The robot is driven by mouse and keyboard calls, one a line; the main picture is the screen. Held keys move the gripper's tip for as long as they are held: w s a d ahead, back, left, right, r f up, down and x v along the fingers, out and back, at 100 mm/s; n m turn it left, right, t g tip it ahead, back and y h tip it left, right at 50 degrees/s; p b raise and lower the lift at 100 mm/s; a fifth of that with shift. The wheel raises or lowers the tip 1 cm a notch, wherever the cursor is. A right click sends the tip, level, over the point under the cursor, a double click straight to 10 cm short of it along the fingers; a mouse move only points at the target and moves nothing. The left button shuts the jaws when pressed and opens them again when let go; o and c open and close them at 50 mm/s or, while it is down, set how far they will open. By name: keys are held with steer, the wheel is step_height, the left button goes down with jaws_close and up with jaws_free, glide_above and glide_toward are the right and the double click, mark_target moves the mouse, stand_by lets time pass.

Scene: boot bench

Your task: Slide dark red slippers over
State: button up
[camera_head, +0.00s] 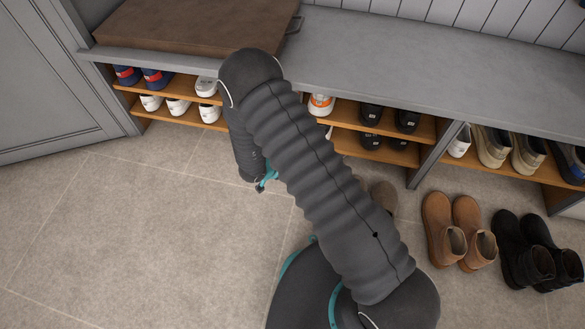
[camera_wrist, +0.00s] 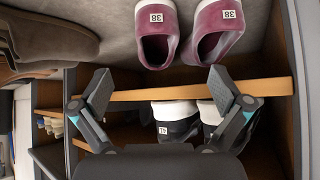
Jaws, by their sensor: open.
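Two dark red slippers, the left one (camera_wrist: 157,32) and the right one (camera_wrist: 217,28), lie side by side at the top of the wrist view on a grey surface. In the head view my gripper (camera_head: 263,181) shows only partly beside the bench, and my arm blocks the view there; no slippers are visible.
An orange-brown shelf board (camera_wrist: 200,92) crosses below the slippers, with dark shoes (camera_wrist: 175,120) beyond it. A brown shoe (camera_wrist: 45,42) lies left. Tan boots (camera_head: 452,232) and black boots (camera_head: 523,252) stand on the floor. The floor at left (camera_head: 130,240) is clear.

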steer(key=shift+s+d+f, duration=0.2)
steer(key=shift+f, duration=0.05)
steer(key=b+x, duration=0.2)
steer(key=x, duration=1.2)
steer(key=shift+d+r, duration=0.15)
steer(key=c, duration=1.3)
steer(key=shift+c, duration=0.2)
